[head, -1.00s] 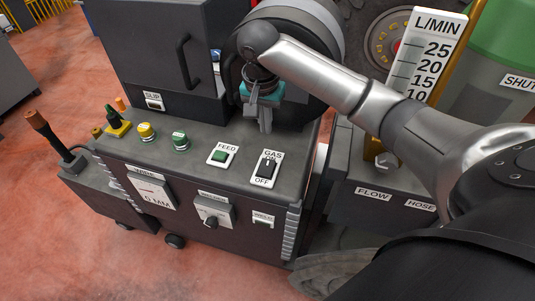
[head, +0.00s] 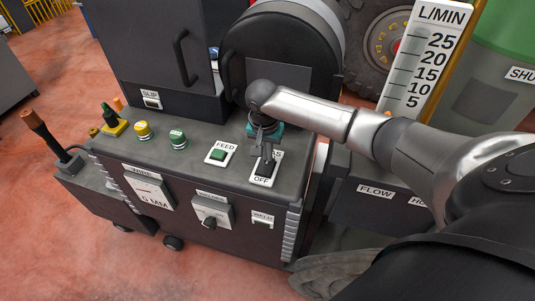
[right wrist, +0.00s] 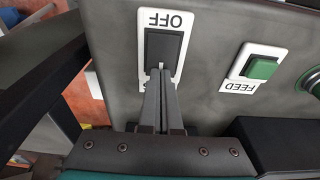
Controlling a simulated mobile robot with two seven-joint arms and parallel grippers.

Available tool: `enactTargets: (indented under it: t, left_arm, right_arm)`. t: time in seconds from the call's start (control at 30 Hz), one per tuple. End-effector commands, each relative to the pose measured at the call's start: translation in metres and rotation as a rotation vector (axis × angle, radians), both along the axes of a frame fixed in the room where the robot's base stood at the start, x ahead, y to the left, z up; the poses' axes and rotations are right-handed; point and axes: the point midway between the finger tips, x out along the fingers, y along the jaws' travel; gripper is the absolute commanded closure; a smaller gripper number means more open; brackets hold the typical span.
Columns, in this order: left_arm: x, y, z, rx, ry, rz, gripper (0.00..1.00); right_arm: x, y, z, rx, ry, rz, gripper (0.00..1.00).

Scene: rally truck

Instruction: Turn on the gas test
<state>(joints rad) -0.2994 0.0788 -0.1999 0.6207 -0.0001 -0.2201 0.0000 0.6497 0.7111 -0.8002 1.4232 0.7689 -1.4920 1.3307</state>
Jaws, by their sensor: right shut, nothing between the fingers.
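The gas switch (head: 263,169) is a black rocker on a white plate marked GAS and OFF, on top of the dark welding machine. It also shows in the right wrist view (right wrist: 163,46), where the OFF word reads upside down. My right gripper (head: 266,162) is shut and empty, pointing down at the switch. In the right wrist view its fingertips (right wrist: 161,68) overlap the end of the rocker away from OFF. I cannot tell whether they touch it. The fingers hide part of the GAS word. My left gripper is not in view.
A green FEED button (head: 218,154) sits left of the switch, with green (head: 178,140) and yellow (head: 143,131) buttons farther left. A white L/MIN flow scale (head: 425,55) stands at the right. A dark round housing (head: 285,45) rises behind the switch.

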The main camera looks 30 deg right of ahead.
Motion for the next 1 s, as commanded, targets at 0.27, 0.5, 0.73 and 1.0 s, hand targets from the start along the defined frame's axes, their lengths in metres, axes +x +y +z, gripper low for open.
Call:
enactTargets:
  t: [0.27,0.5,0.73,1.0]
  left_arm:
    - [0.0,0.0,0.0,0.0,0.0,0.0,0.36]
    - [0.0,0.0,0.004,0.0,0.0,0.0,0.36]
    - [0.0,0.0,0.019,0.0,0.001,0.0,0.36]
    - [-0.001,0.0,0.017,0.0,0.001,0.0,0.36]
  right_arm:
    - [0.0,0.0,-0.002,-0.001,-0.001,0.0,1.0]
    - [0.002,-0.001,-0.002,0.009,0.009,-0.001,1.0]
    - [0.005,-0.004,-0.006,0.057,0.051,-0.003,1.0]
    - [0.004,-0.004,-0.007,0.053,0.048,0.0,1.0]
